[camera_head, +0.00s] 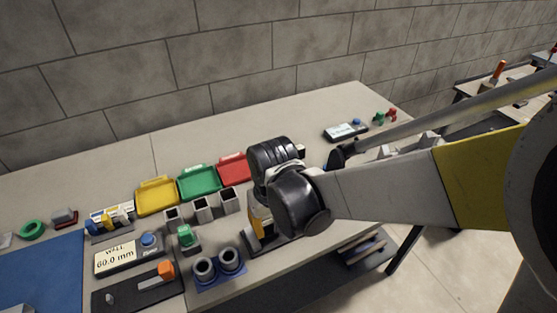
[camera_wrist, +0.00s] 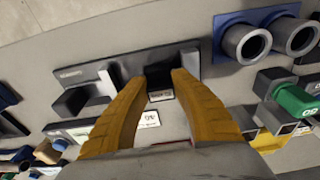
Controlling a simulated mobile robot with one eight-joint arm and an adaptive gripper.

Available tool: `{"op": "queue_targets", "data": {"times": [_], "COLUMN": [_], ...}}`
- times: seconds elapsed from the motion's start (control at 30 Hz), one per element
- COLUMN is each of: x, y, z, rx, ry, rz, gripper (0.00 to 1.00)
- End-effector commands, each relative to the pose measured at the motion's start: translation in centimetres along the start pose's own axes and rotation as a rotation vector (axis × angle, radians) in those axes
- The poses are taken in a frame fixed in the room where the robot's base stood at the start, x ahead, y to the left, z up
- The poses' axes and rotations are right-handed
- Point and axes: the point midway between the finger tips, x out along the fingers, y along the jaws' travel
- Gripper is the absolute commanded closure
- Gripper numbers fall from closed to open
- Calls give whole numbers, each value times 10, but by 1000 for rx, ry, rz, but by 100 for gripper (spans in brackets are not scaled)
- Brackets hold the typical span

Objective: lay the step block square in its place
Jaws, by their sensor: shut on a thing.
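My gripper (camera_wrist: 158,80) points down at a dark plate (camera_wrist: 213,62) with pale lettering in the wrist view. Its two yellow fingers are shut on a small dark block, the step block (camera_wrist: 159,73), which shows between the fingertips and is partly hidden by them. It is at the plate, but I cannot tell whether it touches it or lies square. In the head view my gripper (camera_head: 257,221) is mostly behind my wrist, over the dark plate (camera_head: 277,244) near the front edge of the table; the block is hidden there.
A blue holder with two grey rings (camera_wrist: 245,42) stands close beside the plate. A white label marked 40 (camera_wrist: 149,119) lies near the fingers. Yellow (camera_head: 157,195), green (camera_head: 199,182) and red (camera_head: 234,168) trays stand behind.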

Motion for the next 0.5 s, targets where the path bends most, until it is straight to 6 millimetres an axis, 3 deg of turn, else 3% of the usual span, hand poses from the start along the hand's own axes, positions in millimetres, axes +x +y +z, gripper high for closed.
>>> {"op": "queue_targets", "data": {"times": [0.03, 0.07, 0.1, 0.13, 0.5], "x": [0, 0, 0, 0, -1], "y": [0, 0, 0, 0, -1], "z": [0, 0, 0, 0, 0], "rx": [0, 0, 0, 0, -1], "ry": [0, 0, 0, 0, 0], "rz": [0, 0, 0, 0, -1], "gripper": [100, 65, 53, 49, 49]}}
